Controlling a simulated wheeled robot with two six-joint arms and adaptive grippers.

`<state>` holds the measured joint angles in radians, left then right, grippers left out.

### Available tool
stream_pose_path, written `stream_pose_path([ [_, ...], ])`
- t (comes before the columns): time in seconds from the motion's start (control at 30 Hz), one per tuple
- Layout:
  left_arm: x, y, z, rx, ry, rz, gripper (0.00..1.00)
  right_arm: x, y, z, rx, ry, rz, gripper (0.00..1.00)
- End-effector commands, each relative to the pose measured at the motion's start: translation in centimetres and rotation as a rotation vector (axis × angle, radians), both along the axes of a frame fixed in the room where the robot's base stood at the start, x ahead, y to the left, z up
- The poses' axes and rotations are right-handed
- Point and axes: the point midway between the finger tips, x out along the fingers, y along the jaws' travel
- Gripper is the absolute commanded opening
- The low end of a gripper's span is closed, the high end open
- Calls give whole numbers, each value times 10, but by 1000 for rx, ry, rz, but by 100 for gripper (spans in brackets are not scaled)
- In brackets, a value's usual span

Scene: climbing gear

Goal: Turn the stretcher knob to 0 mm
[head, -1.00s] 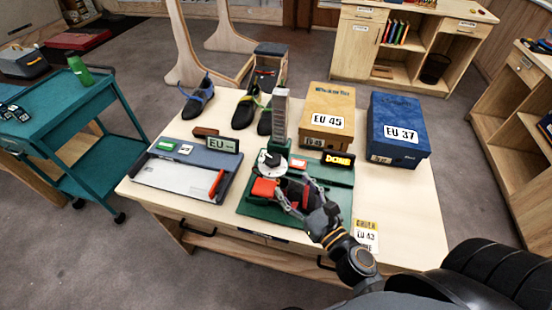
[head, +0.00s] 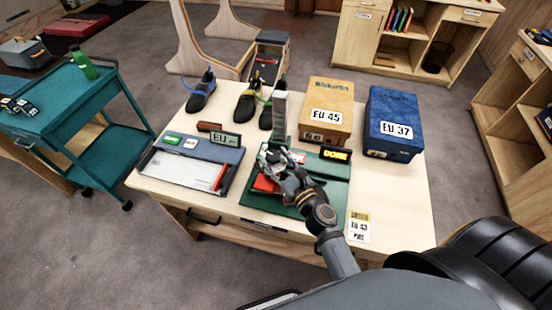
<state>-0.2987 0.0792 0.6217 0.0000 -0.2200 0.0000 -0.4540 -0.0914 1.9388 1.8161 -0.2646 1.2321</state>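The stretcher is a green device (head: 318,166) on the table, with a grey upright scale post (head: 280,115), a red block (head: 264,184) and a yellow "DONE" sign (head: 336,154). My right gripper (head: 270,161) is over its left part, at the foot of the post, where the pale round knob is. The gripper hides most of the knob. I cannot tell whether the fingers touch it or how far they are closed. The knob's setting is not readable. My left gripper is not in view.
A grey-blue measuring device (head: 185,165) with an EU display stands to the left. Several shoes stand behind. A yellow EU 45 box (head: 327,108) and a blue EU 37 box (head: 393,122) stand behind right. An EU 43 card (head: 359,228) lies at the front right.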

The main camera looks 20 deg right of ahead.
Motion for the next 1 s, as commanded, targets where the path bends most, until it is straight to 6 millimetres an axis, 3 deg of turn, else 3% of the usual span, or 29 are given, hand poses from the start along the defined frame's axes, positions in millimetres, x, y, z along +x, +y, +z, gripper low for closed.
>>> stream_pose_path([
  [0.03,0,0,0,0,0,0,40,0,0,0,0,0,0,43],
  [0.27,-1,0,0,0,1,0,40,0,0,0,0,0,0,13],
  [0.63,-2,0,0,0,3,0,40,0,-2,0,-5,-1,80,12],
  [1.0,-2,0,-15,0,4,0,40,3,-7,-4,-8,0,375,12],
])
